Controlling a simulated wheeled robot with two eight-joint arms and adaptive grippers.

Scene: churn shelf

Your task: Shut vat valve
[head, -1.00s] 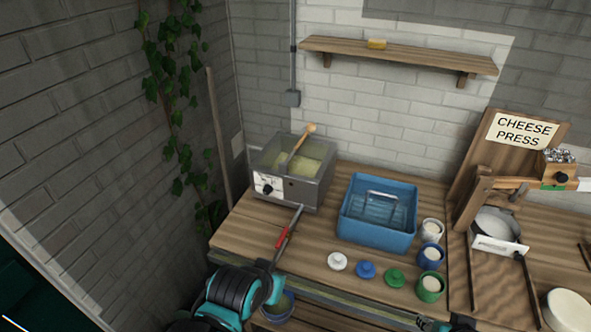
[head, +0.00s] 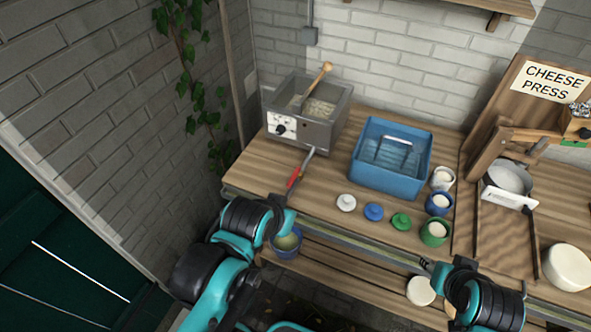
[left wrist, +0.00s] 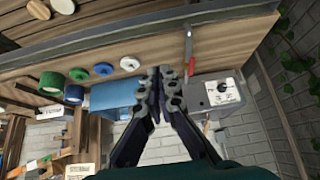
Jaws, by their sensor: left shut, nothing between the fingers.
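The metal vat (head: 318,134) stands at the back left of the bench, with a control panel and a wooden spoon in it. Its valve handle (head: 295,178) is red and sticks out from the vat's front on a grey stem. In the left wrist view the red handle (left wrist: 189,48) shows just right of my left gripper (left wrist: 163,76), whose fingers are together, with nothing held. In the head view my left gripper is largely hidden by my arm near the bench edge, below the handle. My right gripper (head: 425,266) is at the bench's front edge; its fingers are too small to read.
A blue tub (head: 366,177) stands right of the vat. Lids and small pots (head: 435,231) line the bench front. The cheese press (head: 510,130) is at the right. A blue pail (head: 286,245) sits below the bench edge, under the handle.

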